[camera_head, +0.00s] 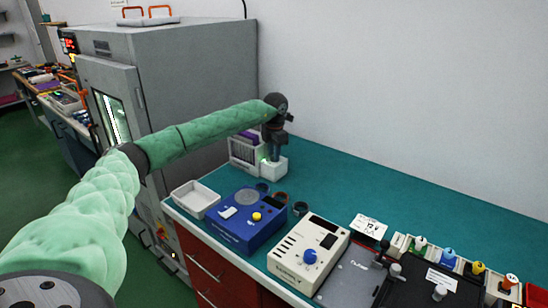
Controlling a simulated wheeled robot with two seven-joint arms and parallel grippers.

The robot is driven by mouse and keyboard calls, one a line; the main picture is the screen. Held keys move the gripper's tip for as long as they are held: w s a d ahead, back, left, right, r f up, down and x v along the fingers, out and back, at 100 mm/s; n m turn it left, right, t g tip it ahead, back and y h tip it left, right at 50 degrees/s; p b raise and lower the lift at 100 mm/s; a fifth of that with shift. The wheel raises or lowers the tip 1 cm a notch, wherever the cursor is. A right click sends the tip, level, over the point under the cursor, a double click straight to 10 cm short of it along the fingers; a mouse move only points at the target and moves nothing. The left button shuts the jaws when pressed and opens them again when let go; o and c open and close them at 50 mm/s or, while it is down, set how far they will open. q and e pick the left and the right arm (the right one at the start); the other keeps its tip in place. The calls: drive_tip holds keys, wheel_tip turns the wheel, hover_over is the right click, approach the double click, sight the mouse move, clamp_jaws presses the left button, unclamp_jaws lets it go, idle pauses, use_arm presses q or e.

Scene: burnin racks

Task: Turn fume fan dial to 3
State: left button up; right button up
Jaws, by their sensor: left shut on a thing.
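My left gripper (274,153) points down at the back of the bench, right above a small white box (275,168). It is shut at the top of this box, on what looks like the fume fan dial. The dial itself is hidden behind the fingers, so its setting cannot be read. A small green light shows beside the fingers. A pale slotted unit with purple parts (240,152) stands just left of the box. My right gripper is not in view.
In front stand a white tray (195,204), a blue device with a yellow knob (230,233) and a cream device with a blue knob (283,268). Several small coloured-top items line the right. A large grey cabinet (190,60) stands at left. The teal bench (400,205) is clear along the back right.

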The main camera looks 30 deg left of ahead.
use_arm(q)
drive_tip(key=shift+m+b, duration=0.4)
drive_tip(key=shift+m, duration=0.4)
drive_tip(key=m+b, duration=0.1)
drive_tip(key=m, duration=0.2)
drive_tip(key=shift+b, duration=0.3)
drive_tip(key=m+b, duration=0.1)
drive_tip(key=m, duration=0.2)
drive_tip(key=shift+m+b, duration=0.3)
drive_tip(key=shift+m, duration=0.9)
drive_tip(key=shift+r+m, duration=0.1)
drive_tip(key=shift+m, duration=0.2)
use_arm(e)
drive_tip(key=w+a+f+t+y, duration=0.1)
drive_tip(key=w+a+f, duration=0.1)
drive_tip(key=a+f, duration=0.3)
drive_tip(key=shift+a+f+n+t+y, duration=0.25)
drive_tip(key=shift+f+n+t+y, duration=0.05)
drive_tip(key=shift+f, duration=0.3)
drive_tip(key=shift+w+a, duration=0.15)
use_arm(q)
drive_tip(key=shift+a, duration=0.1)
drive_tip(key=o, duration=1)
